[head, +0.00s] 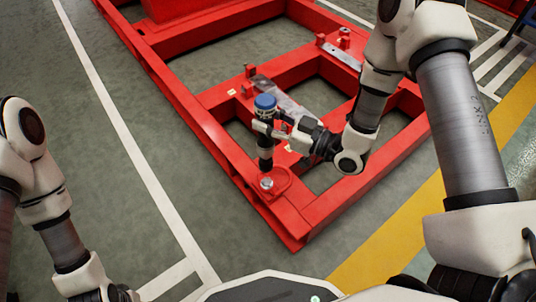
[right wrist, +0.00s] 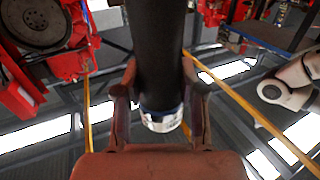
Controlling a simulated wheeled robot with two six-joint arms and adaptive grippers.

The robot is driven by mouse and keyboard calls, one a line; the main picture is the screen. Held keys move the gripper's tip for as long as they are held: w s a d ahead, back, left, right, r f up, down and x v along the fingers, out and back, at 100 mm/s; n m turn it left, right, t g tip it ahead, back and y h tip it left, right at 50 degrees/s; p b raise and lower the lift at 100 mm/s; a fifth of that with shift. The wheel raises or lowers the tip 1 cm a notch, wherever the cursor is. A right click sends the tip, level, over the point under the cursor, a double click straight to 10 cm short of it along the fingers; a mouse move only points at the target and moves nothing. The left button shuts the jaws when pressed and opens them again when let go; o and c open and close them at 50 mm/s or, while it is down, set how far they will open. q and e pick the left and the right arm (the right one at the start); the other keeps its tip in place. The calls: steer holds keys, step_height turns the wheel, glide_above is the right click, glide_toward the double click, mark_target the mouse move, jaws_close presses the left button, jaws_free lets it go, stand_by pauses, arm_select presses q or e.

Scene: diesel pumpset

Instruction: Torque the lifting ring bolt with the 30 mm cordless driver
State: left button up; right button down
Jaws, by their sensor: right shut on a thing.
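The cordless driver (head: 265,146) is a dark upright cylinder with a blue top, above the near corner of the red frame. My right gripper (head: 268,127) is shut around its body. In the right wrist view the driver's dark body (right wrist: 157,60) lies between both fingers, with a blue and silver end (right wrist: 162,119). The lifting ring bolt (head: 267,183) shows a silver head on a rounded red lug at the frame corner. The driver's lower end is directly over it; I cannot tell whether they touch. My left arm enters at lower left; its gripper is out of the picture.
The red base frame (head: 222,140) has open bays and crossbars. A grey metal plate (head: 285,98) lies on a crossbar close to the driver, with small red posts nearby.

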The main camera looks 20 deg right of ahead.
mark_target(271, 141)
steer(key=shift+s+f+n+g+y+b, duration=0.15)
steer(key=shift+f+g+b, duration=0.1)
steer(key=shift+f, duration=0.3)
steer(key=shift+s+f+n+g+y+b, duration=0.15)
steer(key=shift+f+b, duration=0.05)
steer(key=shift+f, duration=0.3)
arm_select(q)
step_height(271, 141, down, 2)
steer(key=shift+f, duration=0.15)
arm_select(e)
steer(key=shift+a+r, duration=0.1)
steer(key=shift+r, duration=0.1)
steer(key=shift+s+r+p, duration=0.1)
steer(key=shift+p, duration=0.35)
step_height(271, 141, down, 5)
steer(key=b, duration=0.3)
steer(key=shift+r, duration=0.2)
steer(key=shift+f, duration=0.15)
arm_select(q)
step_height(271, 141, down, 2)
steer(key=shift+f, duration=0.2)
steer(key=shift+r+p, duration=0.35)
steer(key=shift+r, duration=0.05)
steer(key=shift+f, duration=0.15)
arm_select(e)
steer(key=shift+f, duration=0.1)
